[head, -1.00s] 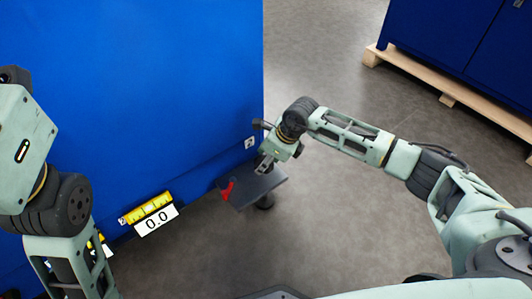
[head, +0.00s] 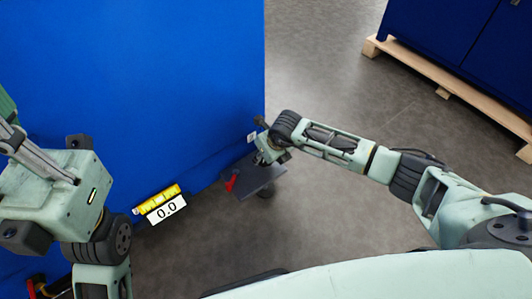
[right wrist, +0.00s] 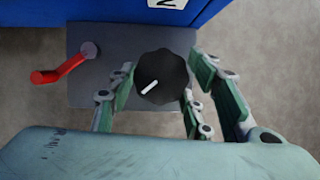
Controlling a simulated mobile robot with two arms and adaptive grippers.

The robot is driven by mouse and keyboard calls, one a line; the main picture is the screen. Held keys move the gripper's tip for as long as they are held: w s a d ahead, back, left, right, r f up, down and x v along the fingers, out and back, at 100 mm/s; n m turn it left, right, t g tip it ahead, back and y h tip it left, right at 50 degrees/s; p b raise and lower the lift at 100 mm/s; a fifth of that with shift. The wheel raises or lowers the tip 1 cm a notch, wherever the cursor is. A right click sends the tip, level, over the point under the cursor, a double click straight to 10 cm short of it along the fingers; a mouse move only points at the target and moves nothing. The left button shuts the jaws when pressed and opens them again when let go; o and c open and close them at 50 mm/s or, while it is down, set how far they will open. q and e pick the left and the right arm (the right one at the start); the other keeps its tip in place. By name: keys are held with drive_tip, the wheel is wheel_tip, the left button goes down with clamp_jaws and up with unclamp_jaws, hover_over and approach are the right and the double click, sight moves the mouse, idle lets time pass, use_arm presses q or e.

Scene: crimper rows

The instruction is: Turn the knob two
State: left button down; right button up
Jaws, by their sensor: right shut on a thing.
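The knob (right wrist: 161,78) is round and black with a white pointer line, on a dark grey plate (right wrist: 100,92). The line slants from lower left to upper right. My right gripper (right wrist: 158,88) has its fingers on both sides of the knob and is shut on it. In the head view, the right gripper (head: 266,160) is over the plate and hides the knob. A white label (right wrist: 168,3) on the blue face behind the plate is cut by the frame edge. My left gripper (head: 35,155) is at the left edge, partly out of frame, its fingertips unclear.
A red lever (right wrist: 60,66) sits on the plate, left of the knob. A large blue cabinet (head: 140,80) stands behind. A white 0.0 display (head: 166,210) and yellow strip (head: 158,198) are at its lower edge. Open floor lies to the right, before a pallet (head: 450,90).

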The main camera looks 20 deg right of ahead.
drive_tip(key=shift+s+a, duration=0.1)
drive_tip(key=shift+a, duration=0.25)
drive_tip(key=o, duration=1)
drive_tip(key=shift+o, duration=0.5)
drive_tip(key=shift+d, duration=0.15)
drive_tip(key=v, duration=1.1)
drive_tip(key=shift+r, duration=0.4)
drive_tip(key=shift+s, duration=0.2)
